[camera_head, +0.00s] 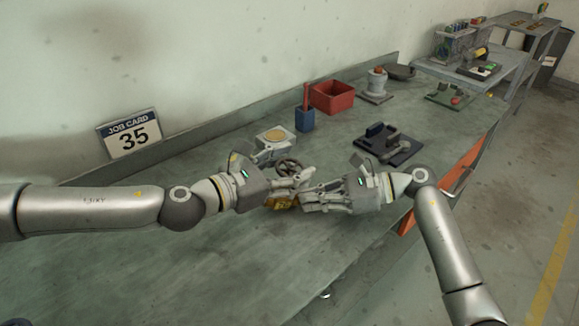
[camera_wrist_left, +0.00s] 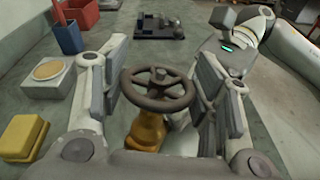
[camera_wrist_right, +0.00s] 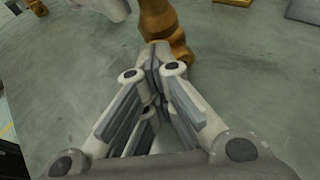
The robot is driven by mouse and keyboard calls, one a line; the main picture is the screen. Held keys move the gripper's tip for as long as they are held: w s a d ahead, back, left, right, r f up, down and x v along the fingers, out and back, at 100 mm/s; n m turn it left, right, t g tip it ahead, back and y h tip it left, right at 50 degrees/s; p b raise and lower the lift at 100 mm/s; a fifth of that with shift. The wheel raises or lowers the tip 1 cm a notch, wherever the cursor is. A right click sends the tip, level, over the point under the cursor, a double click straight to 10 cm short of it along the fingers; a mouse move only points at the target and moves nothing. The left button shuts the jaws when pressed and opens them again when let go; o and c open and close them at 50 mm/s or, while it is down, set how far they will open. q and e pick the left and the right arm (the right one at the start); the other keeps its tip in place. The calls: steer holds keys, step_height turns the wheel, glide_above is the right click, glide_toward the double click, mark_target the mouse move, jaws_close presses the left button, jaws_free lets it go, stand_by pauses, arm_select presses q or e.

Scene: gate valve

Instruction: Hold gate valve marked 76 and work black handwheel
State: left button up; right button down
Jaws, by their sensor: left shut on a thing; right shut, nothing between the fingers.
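The gate valve has a brass-yellow body (camera_head: 283,201) and a dark handwheel (camera_head: 289,166) on top. My left gripper (camera_head: 303,178) is shut on the handwheel; in the left wrist view the wheel (camera_wrist_left: 158,89) sits between its fingers, with the yellow body (camera_wrist_left: 148,130) below. My right gripper (camera_head: 308,200) is shut and empty, low beside the body. In the right wrist view its closed fingertips (camera_wrist_right: 158,62) are close to the brass body (camera_wrist_right: 165,25); I cannot tell if they touch. The mark 76 is not readable.
On the bench, a white box with a tan disc (camera_head: 275,144), a blue holder (camera_head: 305,121) and a red bin (camera_head: 331,97) stand behind. A dark fixture (camera_head: 388,145) lies to the right. A yellow block (camera_wrist_left: 24,136) is at left. A job card 35 (camera_head: 133,136) leans at the wall.

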arm_select(q)
steer(key=m+g+h, duration=0.1)
steer(key=g, duration=0.1)
steer(key=m+g+h, duration=0.1)
steer(key=m+g, duration=0.1)
steer(key=g, duration=0.1)
steer(key=m+g+h, duration=0.1)
steer(key=m+g, duration=0.1)
steer(key=shift+s+d+f+g, duration=0.15)
steer(key=shift+f+g, duration=0.2)
steer(key=shift+g, duration=0.05)
arm_select(e)
steer(key=shift+s+a+f, duration=0.1)
steer(key=shift+f, duration=0.1)
arm_select(q)
steer(key=m+g, duration=0.3)
steer(key=g, duration=0.1)
steer(key=shift+s+g, duration=0.1)
steer(key=shift+g, duration=0.5)
steer(key=shift+s+m+g, duration=0.1)
steer(key=shift+m+g, duration=0.2)
arm_select(e)
steer(key=shift+r, duration=0.1)
